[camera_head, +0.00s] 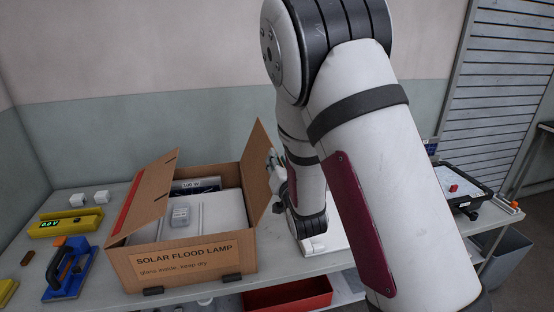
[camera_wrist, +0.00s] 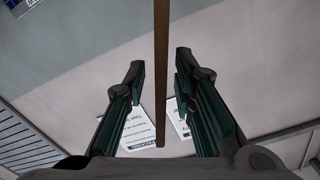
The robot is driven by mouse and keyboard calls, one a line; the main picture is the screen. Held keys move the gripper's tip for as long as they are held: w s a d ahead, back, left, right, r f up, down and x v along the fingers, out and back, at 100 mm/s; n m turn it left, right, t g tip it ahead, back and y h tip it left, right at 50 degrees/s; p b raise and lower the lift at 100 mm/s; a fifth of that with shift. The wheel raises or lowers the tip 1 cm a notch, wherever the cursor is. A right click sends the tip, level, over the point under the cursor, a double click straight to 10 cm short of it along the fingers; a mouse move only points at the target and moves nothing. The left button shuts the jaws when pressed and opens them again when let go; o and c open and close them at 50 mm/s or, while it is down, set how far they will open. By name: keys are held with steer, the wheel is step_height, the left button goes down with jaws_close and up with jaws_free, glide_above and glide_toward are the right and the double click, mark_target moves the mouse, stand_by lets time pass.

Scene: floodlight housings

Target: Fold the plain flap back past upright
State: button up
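An open cardboard box (camera_head: 190,264) marked SOLAR FLOOD LAMP stands on the bench. Its plain flap (camera_head: 257,170) on the right side stands up steeply, leaning slightly outward at most. The opposite flap (camera_head: 143,195), with a red stripe, slants up on the left. In the wrist view the plain flap (camera_wrist: 161,85) shows edge-on as a thin brown strip between the fingers of my gripper (camera_wrist: 160,62). The fingers are open, with a visible gap on both sides of the flap. In the head view my gripper is largely hidden behind the flap and my arm.
Inside the box lie a pale housing (camera_head: 212,215) and a 100 W package (camera_head: 195,185). Left of it are a blue tool (camera_head: 70,277), a yellow meter (camera_head: 65,223) and white cubes (camera_head: 77,200). A red bin (camera_head: 288,295) sits below. A black tray (camera_head: 462,186) is right.

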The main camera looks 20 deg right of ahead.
steer(key=s, duration=0.6)
steer(key=shift+a, duration=0.1)
steer(key=s+r+n+g, duration=0.1)
steer(key=s+r+g, duration=0.2)
steer(key=s, duration=0.8)
steer(key=s+r+n+g, duration=0.2)
steer(key=s+g, duration=0.3)
steer(key=s, duration=0.5)
steer(key=s+r+n+g, duration=0.2)
steer(key=s+r+g, duration=0.2)
steer(key=s, duration=0.7)
steer(key=shift+s+d+r+g+y, duration=0.15)
steer(key=shift+s+d+g+y, duration=0.15)
steer(key=shift+g, duration=0.1)
